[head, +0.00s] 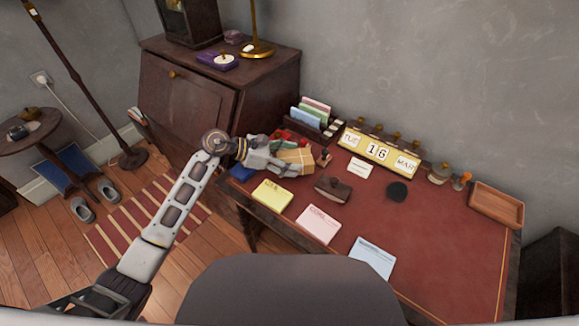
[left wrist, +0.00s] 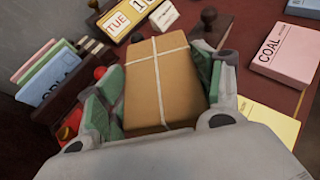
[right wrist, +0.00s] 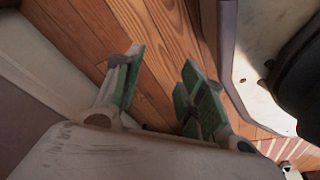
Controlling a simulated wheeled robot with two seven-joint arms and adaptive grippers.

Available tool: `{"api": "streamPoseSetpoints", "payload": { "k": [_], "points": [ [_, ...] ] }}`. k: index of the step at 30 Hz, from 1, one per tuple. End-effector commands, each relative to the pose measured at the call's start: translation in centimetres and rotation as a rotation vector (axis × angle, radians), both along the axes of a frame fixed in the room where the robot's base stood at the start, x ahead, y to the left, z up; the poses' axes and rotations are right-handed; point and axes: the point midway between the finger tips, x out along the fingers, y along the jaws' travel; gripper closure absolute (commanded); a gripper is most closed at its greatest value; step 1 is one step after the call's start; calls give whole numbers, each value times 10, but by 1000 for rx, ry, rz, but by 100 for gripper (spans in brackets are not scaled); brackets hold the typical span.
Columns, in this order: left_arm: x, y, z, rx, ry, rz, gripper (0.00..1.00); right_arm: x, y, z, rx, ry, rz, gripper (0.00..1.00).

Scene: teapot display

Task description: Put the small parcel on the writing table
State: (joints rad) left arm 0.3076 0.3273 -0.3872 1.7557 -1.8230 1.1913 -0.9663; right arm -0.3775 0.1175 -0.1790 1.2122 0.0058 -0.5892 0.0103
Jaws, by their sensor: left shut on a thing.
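The small parcel (left wrist: 160,85), brown paper with pale string, sits between the green pads of my left gripper (left wrist: 160,98), which is shut on it. In the head view the parcel (head: 296,158) and my left gripper (head: 285,163) are over the back left part of the writing table (head: 440,232), which has a red top. Whether the parcel touches the tabletop, I cannot tell. My right gripper (right wrist: 158,85) is open and empty above the wooden floor; it does not show in the head view.
Yellow (head: 272,196), pink (head: 318,224) and blue (head: 371,259) pads lie along the table's front. A letter rack (head: 315,122), calendar (head: 378,150) and stamp rocker (head: 333,189) stand near the parcel. A wooden tray (head: 497,205) is at right. The table's right middle is clear.

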Motion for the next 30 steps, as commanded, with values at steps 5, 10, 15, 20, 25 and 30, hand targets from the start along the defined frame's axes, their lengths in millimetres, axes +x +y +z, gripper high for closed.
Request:
{"api": "streamPoseSetpoints", "payload": {
  "k": [5, 10, 15, 20, 25, 30],
  "points": [
    [0, 0, -5, -1, 0, 0, 63, -5, 1, -2, 1, 8, -1, 60],
    [0, -1, -23, -2, 2, 0, 63, -12, 2, -4, 0, 26, -2, 60],
    [0, 0, -36, -1, 0, 0, 63, -6, 5, 1, 3, 22, -2, 60],
    [0, 0, -37, -1, -1, 0, 63, 2, 6, 6, 6, 10, -2, 60],
    [0, 0, -37, -1, -1, 0, 63, 4, 6, 6, 5, 9, -1, 60],
    [0, 0, -38, -1, -1, 0, 63, 3, 6, 5, 3, 16, -1, 60]
  ]
}}
